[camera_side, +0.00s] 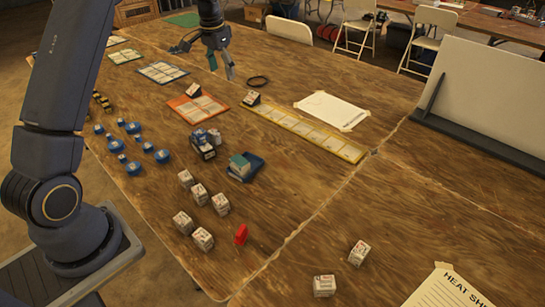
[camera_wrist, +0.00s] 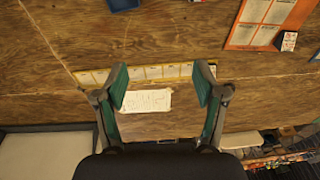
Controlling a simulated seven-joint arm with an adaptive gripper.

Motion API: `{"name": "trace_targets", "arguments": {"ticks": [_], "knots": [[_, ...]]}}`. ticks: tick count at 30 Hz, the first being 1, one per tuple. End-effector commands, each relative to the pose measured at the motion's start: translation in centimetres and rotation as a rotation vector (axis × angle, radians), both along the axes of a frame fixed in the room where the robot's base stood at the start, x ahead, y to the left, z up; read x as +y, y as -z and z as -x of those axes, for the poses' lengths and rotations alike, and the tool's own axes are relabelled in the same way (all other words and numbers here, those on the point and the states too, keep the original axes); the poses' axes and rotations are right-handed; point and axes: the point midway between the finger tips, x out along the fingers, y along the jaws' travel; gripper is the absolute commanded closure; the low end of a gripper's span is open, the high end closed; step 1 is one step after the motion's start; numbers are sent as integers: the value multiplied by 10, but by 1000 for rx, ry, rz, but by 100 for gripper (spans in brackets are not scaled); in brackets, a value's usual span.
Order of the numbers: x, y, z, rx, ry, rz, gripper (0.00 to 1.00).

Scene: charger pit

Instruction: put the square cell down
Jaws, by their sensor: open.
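My gripper (camera_side: 208,60) is high over the far part of the wooden table, with its fingers apart and nothing between them. In the wrist view the gripper (camera_wrist: 162,85) is open, and a yellow-edged strip (camera_wrist: 160,73) shows beyond its fingers. Several small, pale, printed blocks could be square cells; I cannot tell which one the task means. One block (camera_side: 193,90) is at the edge of the orange board (camera_side: 183,108), and also shows in the wrist view (camera_wrist: 289,41). Another block (camera_side: 252,98) is at the left end of the yellow strip (camera_side: 310,137).
Several pale blocks (camera_side: 199,194) stand near the table's front, beside a red piece (camera_side: 241,234). Blue round pieces (camera_side: 133,168) are at the left. A white paper (camera_side: 332,110) lies behind the yellow strip. A whiteboard (camera_side: 487,97) stands at the right.

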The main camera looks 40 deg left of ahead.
Motion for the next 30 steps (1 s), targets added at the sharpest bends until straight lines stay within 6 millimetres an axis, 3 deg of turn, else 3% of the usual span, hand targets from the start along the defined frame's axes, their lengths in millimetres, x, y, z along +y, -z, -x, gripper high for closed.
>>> {"name": "trace_targets", "arguments": {"ticks": [1, 3, 6, 10, 15, 19, 22, 30], "knots": [[-24, -30, 14, -31, 7, -8, 30], [-55, -62, 37, -68, 6, -13, 30], [-96, -96, 79, -122, 8, -14, 30], [-142, -119, 143, -194, 10, -7, 30], [-185, -116, 228, -280, 13, 18, 30], [-201, -100, 273, -327, 13, 39, 30], [-206, -88, 292, -348, 13, 50, 30], [-209, -81, 302, -356, 11, 57, 58]]}}
